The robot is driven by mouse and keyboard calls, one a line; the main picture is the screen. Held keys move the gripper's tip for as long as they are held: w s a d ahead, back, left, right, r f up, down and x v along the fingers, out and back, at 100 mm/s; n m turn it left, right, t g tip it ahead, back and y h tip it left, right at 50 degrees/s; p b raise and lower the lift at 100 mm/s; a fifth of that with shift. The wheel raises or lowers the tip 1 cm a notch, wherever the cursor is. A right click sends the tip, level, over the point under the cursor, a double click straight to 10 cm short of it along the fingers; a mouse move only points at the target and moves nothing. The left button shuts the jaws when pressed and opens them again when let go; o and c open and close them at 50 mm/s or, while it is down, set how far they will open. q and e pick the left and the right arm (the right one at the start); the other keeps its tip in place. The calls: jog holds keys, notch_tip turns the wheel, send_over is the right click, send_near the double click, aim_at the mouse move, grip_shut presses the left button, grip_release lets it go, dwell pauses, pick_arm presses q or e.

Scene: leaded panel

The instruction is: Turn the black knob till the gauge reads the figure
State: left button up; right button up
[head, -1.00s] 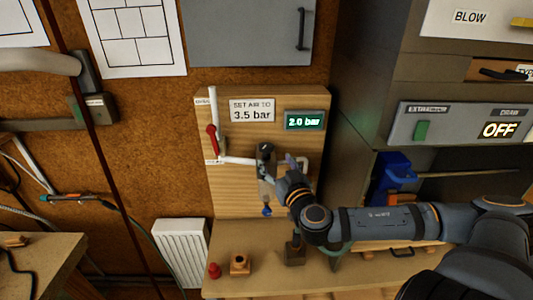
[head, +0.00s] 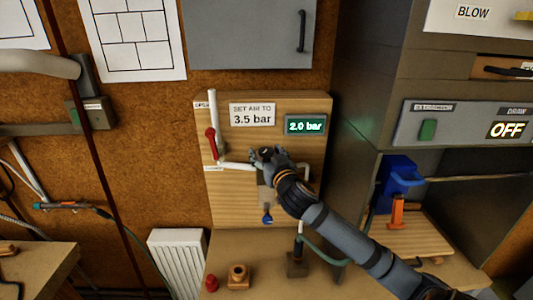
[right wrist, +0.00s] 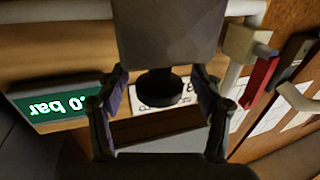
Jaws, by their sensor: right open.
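The gauge (head: 305,125) on the wooden board reads 2.0 bar; it also shows, upside down, in the right wrist view (right wrist: 55,103). The sign (head: 252,114) reads "SET AIR TO 3.5 bar". The black knob (right wrist: 160,88) shows in the right wrist view under a grey body (right wrist: 168,30). My right gripper (right wrist: 160,108) is open, with one finger on each side of the knob; I cannot tell whether they touch it. In the head view my right gripper (head: 266,154) covers the knob. My left gripper is not in view.
A red-handled valve (head: 212,143) sits left of the gripper on a white pipe. A blue-tipped part (head: 267,217) hangs below. A grey cabinet (head: 375,80) stands close on the right. A bench with a red piece (head: 212,283) and a wooden block (head: 238,277) lies below.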

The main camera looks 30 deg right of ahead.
jog(key=c, duration=1.2)
jog(key=shift+o, duration=0.2)
jog(key=shift+f+m+g+h+b, duration=0.15)
jog(key=shift+m+g+h+b, duration=0.15)
jog(key=shift+m+h+b, duration=0.45)
jog(key=m+g+h+b, duration=0.4)
jog(key=h+b, duration=0.1)
jog(key=m+g+h+b, duration=0.4)
jog(key=g+h+b, duration=0.1)
jog(key=b, duration=0.1)
jog(key=shift+a+f, duration=0.1)
jog(key=m+g+h+b, duration=0.1)
jog(key=m+g+b, duration=0.1)
jog(key=g, duration=0.1)
jog(key=shift+m, duration=0.25)
jog(key=shift+r+m+g+h+b, duration=0.25)
jog(key=shift+m+g+h+b, duration=0.25)
jog(key=shift+m+g, duration=0.8)
jog(key=shift+g, duration=0.5)
jog(key=o, duration=1.2)
jog(key=shift+c, duration=0.2)
